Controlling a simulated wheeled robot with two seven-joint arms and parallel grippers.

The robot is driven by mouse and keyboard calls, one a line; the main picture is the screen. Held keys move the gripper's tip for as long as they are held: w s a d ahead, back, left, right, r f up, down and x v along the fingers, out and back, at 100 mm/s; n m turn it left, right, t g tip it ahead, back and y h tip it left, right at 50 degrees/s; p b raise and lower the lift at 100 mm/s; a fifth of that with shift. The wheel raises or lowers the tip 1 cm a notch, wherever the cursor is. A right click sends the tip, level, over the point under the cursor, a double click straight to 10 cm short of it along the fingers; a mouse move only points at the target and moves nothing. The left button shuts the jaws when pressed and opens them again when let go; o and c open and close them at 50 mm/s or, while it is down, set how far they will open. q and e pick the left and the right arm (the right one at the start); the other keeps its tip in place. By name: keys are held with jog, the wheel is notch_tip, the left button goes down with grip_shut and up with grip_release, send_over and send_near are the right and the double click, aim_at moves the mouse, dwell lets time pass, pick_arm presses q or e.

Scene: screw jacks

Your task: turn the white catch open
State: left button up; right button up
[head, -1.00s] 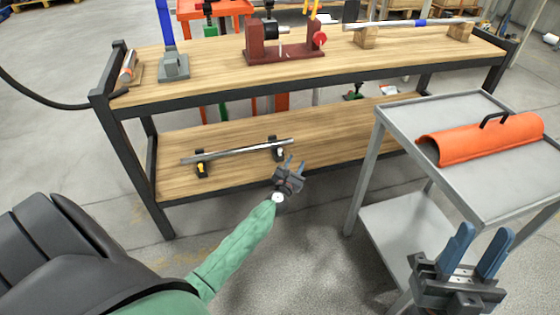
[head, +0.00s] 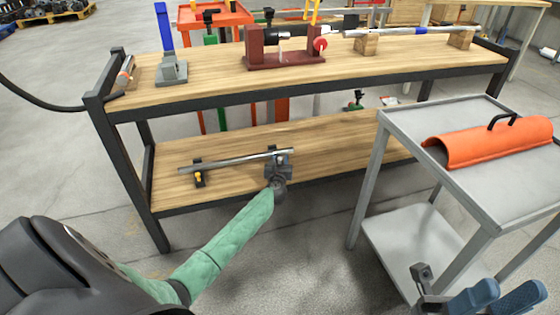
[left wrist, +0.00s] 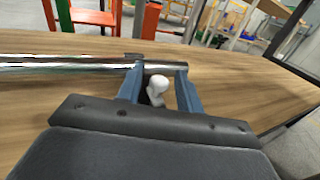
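The white catch (left wrist: 157,90) stands between my left gripper's two blue fingers in the left wrist view, just below the metal bar. My left gripper (left wrist: 159,84) is open, its fingers apart on either side of the catch, with gaps visible. In the head view my left gripper (head: 279,160) is at the right end of the metal bar (head: 225,161), over the lower shelf, and hides the white catch. My right gripper (head: 508,292) is open and empty at the lower right.
The wooden lower shelf (head: 330,150) is mostly clear right of my left gripper. The workbench top (head: 210,75) overhangs it, carrying a red fixture (head: 285,58). A grey cart (head: 480,180) with an orange cover (head: 490,143) stands at the right.

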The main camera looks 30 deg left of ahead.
pick_arm(q)
jog(key=shift+w+a, duration=0.2)
jog(key=shift+w, duration=0.05)
grip_shut()
